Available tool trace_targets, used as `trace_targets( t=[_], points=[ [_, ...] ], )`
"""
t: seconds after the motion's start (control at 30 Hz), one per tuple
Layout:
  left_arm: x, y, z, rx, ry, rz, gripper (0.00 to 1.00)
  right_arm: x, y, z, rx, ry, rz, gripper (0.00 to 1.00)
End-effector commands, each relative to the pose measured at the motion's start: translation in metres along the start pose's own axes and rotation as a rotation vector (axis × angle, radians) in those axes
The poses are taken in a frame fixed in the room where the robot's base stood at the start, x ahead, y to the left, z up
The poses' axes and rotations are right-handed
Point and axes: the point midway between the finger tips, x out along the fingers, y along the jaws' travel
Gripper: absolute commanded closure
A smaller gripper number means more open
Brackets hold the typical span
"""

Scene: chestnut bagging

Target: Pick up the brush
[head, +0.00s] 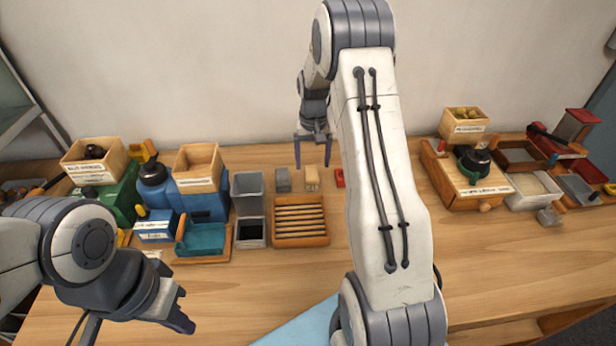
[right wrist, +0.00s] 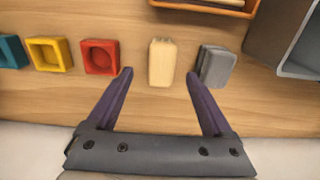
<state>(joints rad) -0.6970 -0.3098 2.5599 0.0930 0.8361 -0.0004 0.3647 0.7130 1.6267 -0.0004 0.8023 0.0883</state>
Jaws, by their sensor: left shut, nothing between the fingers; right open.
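A small pale wooden block-like piece (head: 312,178), which looks like the brush, lies on the table at the back, beside a grey block (head: 283,180). No bristles can be made out. In the right wrist view the pale piece (right wrist: 162,62) lies ahead of and between my open fingers, with the grey block (right wrist: 217,65) near the right fingertip. My right gripper (head: 312,163) is open, empty and pointing down at the back. My left gripper (head: 184,314) is shut and empty above the front left of the table.
A slatted wooden tray (head: 301,221) lies in front of the pale piece, and grey bins (head: 247,192) stand left of it. A red dish (right wrist: 100,57) and a yellow dish (right wrist: 49,54) lie nearby. Wooden boxes and machines crowd both sides. The front table is mostly clear.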

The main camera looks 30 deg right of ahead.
Motion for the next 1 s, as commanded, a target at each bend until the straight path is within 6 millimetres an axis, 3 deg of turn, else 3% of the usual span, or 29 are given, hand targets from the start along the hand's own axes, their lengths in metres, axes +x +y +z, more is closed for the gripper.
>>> trace_targets(
  t=[0.4,0.7,0.77,0.93,1.0],
  points=[
    [-0.017,0.001,-0.001,0.0,0.0,0.0,1.0,0.049,-0.004,-0.001,-0.002,-0.003,0.0,0.15],
    [-0.017,0.001,-0.001,0.0,0.0,0.0,1.0,0.055,-0.004,-0.001,-0.003,0.001,-0.001,0.15],
    [-0.017,0.001,-0.001,0.0,0.0,0.0,1.0,0.055,-0.004,-0.001,-0.003,0.001,-0.001,0.34],
    [-0.017,0.001,-0.001,0.0,0.0,0.0,1.0,0.055,-0.004,-0.001,-0.003,0.001,-0.001,0.99],
    [-0.017,0.001,-0.001,0.0,0.0,0.0,1.0,0.055,-0.004,-0.001,-0.003,0.001,-0.001,1.0]
  ],
)
